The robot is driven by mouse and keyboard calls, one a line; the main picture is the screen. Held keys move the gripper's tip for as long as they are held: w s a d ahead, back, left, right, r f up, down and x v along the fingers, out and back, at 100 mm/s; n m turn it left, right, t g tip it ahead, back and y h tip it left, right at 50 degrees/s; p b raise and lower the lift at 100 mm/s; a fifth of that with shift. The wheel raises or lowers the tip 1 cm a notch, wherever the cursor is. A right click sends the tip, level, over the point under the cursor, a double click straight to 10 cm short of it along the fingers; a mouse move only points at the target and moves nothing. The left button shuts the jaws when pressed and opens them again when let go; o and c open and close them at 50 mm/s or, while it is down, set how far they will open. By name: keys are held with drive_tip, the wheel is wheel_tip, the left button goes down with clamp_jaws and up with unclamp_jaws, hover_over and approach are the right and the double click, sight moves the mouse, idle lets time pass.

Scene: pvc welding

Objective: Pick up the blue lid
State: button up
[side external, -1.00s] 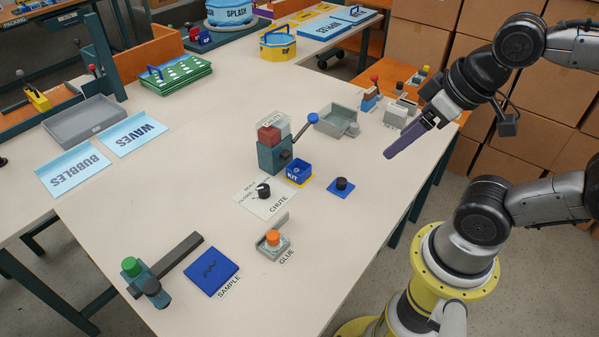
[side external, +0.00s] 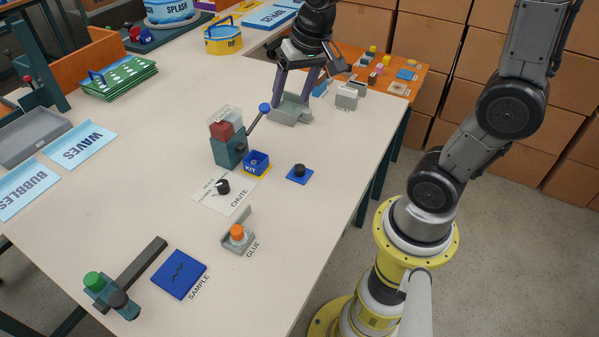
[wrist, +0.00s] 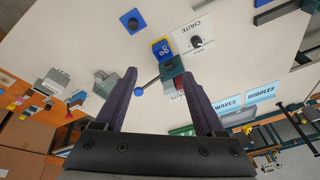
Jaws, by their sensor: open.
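The blue lid, a flat blue square with a black knob (side external: 299,172), lies on the white table right of the blue kit box (side external: 256,161). In the wrist view the lid (wrist: 132,21) is near the top, left of the kit box (wrist: 162,47). My gripper (side external: 292,94) is open, fingers pointing down, over the far side of the table near a grey open tray (side external: 290,116). It is well apart from the lid and appears empty. In the wrist view both fingers (wrist: 161,76) are spread, with the lid beyond their tips.
A teal dispenser (side external: 229,151) with a blue-ball lever (side external: 265,107) stands between the gripper's side and the kit box. The chute card (side external: 210,193), glue holder (side external: 237,238) and blue sample plate (side external: 180,272) lie nearer. The table around the lid is mostly clear.

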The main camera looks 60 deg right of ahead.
drive_tip(key=w+d+f+m+g, duration=0.25)
drive_tip(key=d+f, duration=0.25)
drive_tip(key=f, duration=0.4)
drive_tip(key=g, duration=0.1)
hover_over(300, 167)
drive_tip(key=shift+y, duration=0.3)
drive_tip(key=f, duration=1)
drive_tip(key=shift+w+a+f, duration=0.2)
drive_tip(key=shift+w+f, duration=0.05)
drive_tip(key=shift+f, duration=0.1)
drive_tip(key=shift+s+d+f, duration=0.1)
drive_tip(key=shift+f, duration=1.5)
drive_tip(key=shift+s+d+f, duration=0.1)
drive_tip(key=shift+f, duration=1.5)
clamp_jaws()
